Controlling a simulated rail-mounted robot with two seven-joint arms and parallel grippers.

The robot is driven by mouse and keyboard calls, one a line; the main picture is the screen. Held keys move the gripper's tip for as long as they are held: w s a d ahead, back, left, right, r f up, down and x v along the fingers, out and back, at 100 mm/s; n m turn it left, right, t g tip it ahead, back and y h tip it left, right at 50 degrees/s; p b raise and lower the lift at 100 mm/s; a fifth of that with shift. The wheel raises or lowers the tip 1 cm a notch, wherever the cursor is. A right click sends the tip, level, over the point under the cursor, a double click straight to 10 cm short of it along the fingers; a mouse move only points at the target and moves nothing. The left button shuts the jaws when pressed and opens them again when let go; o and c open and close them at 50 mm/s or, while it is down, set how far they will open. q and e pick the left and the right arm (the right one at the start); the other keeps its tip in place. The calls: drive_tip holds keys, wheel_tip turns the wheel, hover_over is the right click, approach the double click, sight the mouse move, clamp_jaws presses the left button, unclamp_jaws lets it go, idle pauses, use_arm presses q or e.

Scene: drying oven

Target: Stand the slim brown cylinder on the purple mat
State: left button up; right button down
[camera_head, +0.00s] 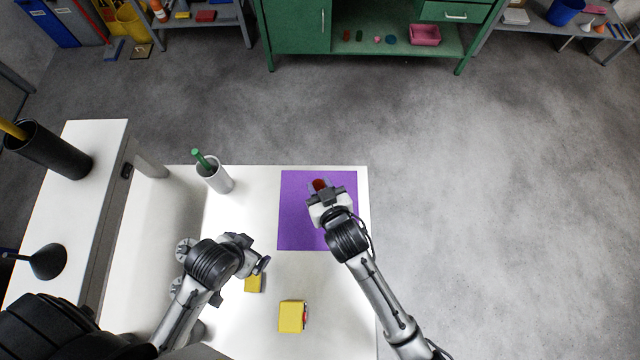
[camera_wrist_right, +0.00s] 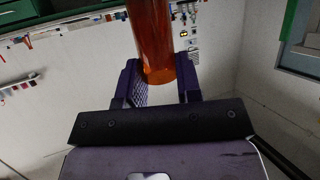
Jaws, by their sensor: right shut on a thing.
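The purple mat (camera_head: 300,222) lies flat on the white table. My right gripper (camera_head: 321,192) is over the upper right part of the mat and is shut on the slim brown cylinder (camera_head: 319,184). In the head view only a short dark red-brown part of the cylinder shows beyond the gripper. In the right wrist view the cylinder (camera_wrist_right: 152,38) looks translucent orange-brown and runs up out of the picture from between the fingers (camera_wrist_right: 158,78). I cannot tell whether it touches the mat. My left gripper (camera_head: 258,262) is over the table, near a small yellow block; its jaw opening is unclear.
A white cup (camera_head: 216,180) with a green stick stands left of the mat. A small yellow block (camera_head: 253,285) and a yellow box with a red button (camera_head: 292,316) are nearer me. A green cabinet (camera_head: 297,30) stands across the floor. The mat's left half is clear.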

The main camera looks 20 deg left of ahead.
drive_tip(key=shift+f, duration=1.55)
drive_tip(key=c, duration=0.8)
unclamp_jaws()
drive_tip(key=shift+r, duration=0.2)
drive_tip(key=v, duration=1.2)
drive_tip(key=shift+p, duration=0.35)
drive_tip(key=shift+d, duration=0.1)
